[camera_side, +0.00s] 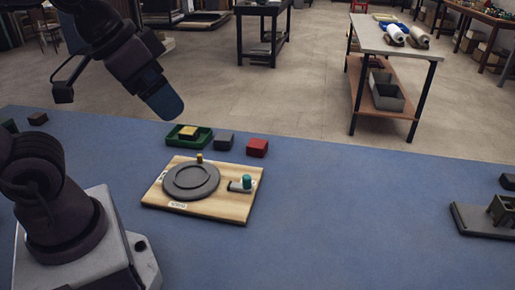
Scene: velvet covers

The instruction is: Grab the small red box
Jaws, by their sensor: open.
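The small red box (257,148) sits on the blue table, behind the right part of a wooden board, just right of a dark grey box. It rests flat and nothing covers it. My arm comes down from the upper left, and my gripper (165,103) appears at its blue end, above the table's far edge. It is up and to the left of the red box, well apart from it. My gripper is open and holds nothing that I can see; its separate fingers are hard to make out.
A dark grey box (224,141) and a green tray (203,140) holding a yellow-topped block (188,132) stand left of the red box. The wooden board (218,209) carries a round grey plate (191,181) and a teal-topped part (246,181).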

